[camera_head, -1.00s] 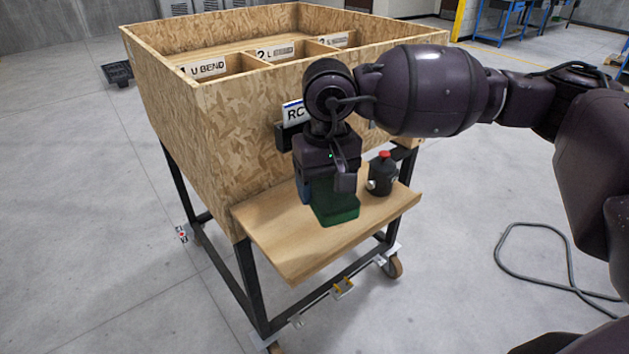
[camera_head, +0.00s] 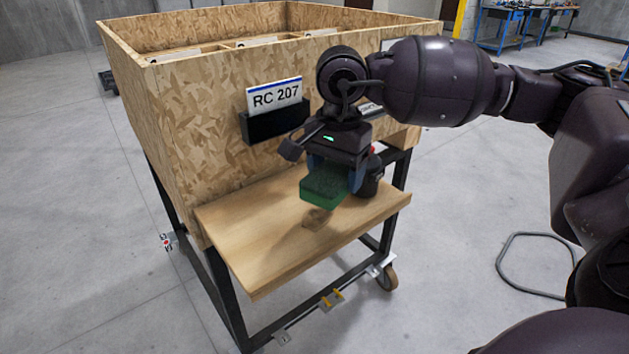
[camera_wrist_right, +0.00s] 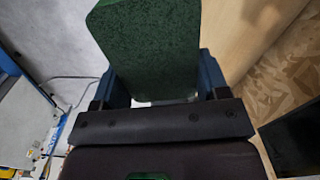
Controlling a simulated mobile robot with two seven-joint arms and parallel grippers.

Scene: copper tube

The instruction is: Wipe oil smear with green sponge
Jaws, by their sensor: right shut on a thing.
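My right gripper (camera_head: 337,180) is shut on the green sponge (camera_head: 322,187) and holds it over the wooden shelf (camera_head: 265,225) on the front of the cart. In the right wrist view the sponge (camera_wrist_right: 150,45) sits between the blue fingers. A brown oil smear (camera_head: 317,217) shows on the shelf just in front of and below the sponge. The sponge looks raised above the wood. My left gripper is not in view.
A dark container (camera_head: 370,180) with a red top stands on the shelf, partly hidden behind my right gripper. The chipboard bin (camera_head: 200,130) rises behind the shelf, with a black holder (camera_head: 275,122) and an RC 207 label (camera_head: 275,95). The shelf's left part is clear.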

